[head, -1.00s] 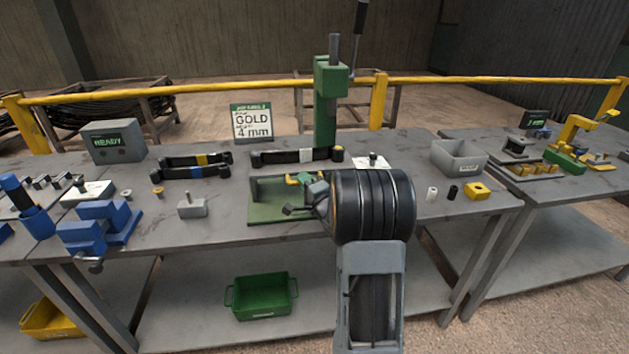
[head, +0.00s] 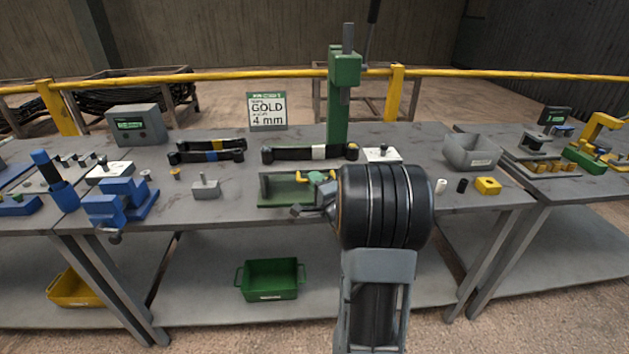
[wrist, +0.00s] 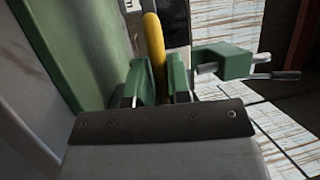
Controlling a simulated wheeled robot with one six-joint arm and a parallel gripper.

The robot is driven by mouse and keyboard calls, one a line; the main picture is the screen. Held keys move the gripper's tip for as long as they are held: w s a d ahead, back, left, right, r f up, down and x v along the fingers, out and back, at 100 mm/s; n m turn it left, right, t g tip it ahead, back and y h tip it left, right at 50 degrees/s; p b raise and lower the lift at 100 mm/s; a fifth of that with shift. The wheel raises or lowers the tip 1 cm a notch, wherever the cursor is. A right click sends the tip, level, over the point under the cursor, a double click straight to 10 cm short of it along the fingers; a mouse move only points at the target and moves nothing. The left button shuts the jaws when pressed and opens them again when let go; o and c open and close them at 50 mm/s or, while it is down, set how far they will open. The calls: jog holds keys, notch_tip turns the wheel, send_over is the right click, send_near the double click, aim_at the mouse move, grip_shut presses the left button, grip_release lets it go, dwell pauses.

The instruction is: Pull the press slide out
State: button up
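The press (head: 345,70) is a green column standing at the back of the table. In front of it lies a low green bed (head: 285,196). My gripper (head: 322,192) is at this handle. In the wrist view, its green-padded fingers (wrist: 163,82) stand close on both sides of the yellow bar (wrist: 154,50) and look shut on it. The slide's far parts are hidden behind my wrist.
Two dark link bars (head: 208,155) and another bar (head: 285,154) lie behind. A blue vise (head: 122,200) stands left; a grey bin (head: 472,152) and yellow block (head: 488,185) stand right. A green bin (head: 270,278) sits on the lower shelf.

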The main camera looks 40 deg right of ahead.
jog(key=shift+o, duration=0.6)
jog(key=shift+s+a, duration=0.1)
jog(key=shift+o, duration=1.3)
jog(key=shift+r, duration=0.1)
jog(key=s+a+f+b, duration=0.1)
jog(key=s+f+b, duration=0.1)
jog(key=s+b, duration=0.9)
jog(key=shift+s+a+f, duration=0.2)
jog(key=shift+s+a, duration=0.1)
jog(key=shift+s, duration=0.9)
jog(key=shift+r, duration=0.1)
